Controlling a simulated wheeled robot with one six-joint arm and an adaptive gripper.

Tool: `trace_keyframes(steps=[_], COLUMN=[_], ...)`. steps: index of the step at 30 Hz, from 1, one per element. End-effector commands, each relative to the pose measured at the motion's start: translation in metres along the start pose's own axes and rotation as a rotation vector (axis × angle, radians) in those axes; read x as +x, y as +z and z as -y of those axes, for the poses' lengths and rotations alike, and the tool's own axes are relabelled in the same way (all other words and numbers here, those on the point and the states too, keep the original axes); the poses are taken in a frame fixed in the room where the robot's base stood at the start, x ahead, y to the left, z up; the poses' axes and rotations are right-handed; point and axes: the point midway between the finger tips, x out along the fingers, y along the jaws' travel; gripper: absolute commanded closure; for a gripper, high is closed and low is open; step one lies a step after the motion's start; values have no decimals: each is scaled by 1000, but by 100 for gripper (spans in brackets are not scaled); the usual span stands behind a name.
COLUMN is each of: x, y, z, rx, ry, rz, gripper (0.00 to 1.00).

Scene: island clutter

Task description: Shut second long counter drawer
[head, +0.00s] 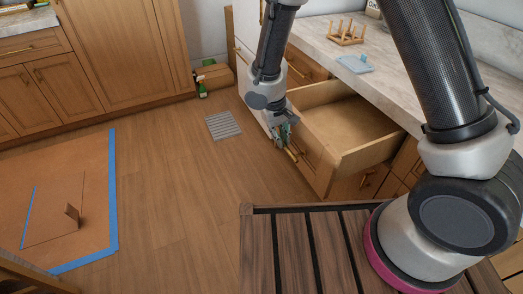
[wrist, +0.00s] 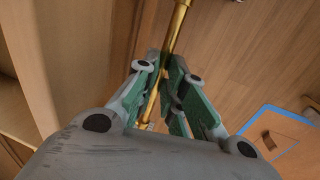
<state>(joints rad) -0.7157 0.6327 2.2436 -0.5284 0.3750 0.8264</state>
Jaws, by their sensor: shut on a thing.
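The long counter drawer (head: 345,125) stands pulled out from the counter, its empty wooden inside showing in the head view. My gripper (head: 283,135) is at the drawer's front face, on the brass bar handle (head: 291,154). In the wrist view the handle (wrist: 178,27) runs between the green fingers of my gripper (wrist: 168,88), which are shut on it. The drawer front also shows at the left of the wrist view (wrist: 95,50). Part of the handle is hidden by the fingers.
The counter top (head: 390,85) holds a wooden peg rack (head: 346,36) and a light blue item (head: 355,64). A floor vent (head: 222,125) and a blue-taped floor patch (head: 60,205) lie left of the drawer. The floor between is clear.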

Motion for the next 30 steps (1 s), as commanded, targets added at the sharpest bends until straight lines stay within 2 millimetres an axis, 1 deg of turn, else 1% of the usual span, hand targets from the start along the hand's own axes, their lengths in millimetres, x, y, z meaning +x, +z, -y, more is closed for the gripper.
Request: trace_keyframes(steps=[1,3,5,9,15,18,22,27,30], x=[4,9,13,23,34,39,43,46,47], y=[-2,-3,-3,-2,-3,-3,-4,-4,-4], z=[-22,-48,-68,-116,-174,-197,-220,-236,-240], rx=[10,10,9,9,7,6,3,2,0], ry=[1,2,1,1,1,1,1,1,1], rz=[3,4,2,3,1,1,0,0,-1], gripper=[100,100,100,100,100,100,100,100,100])
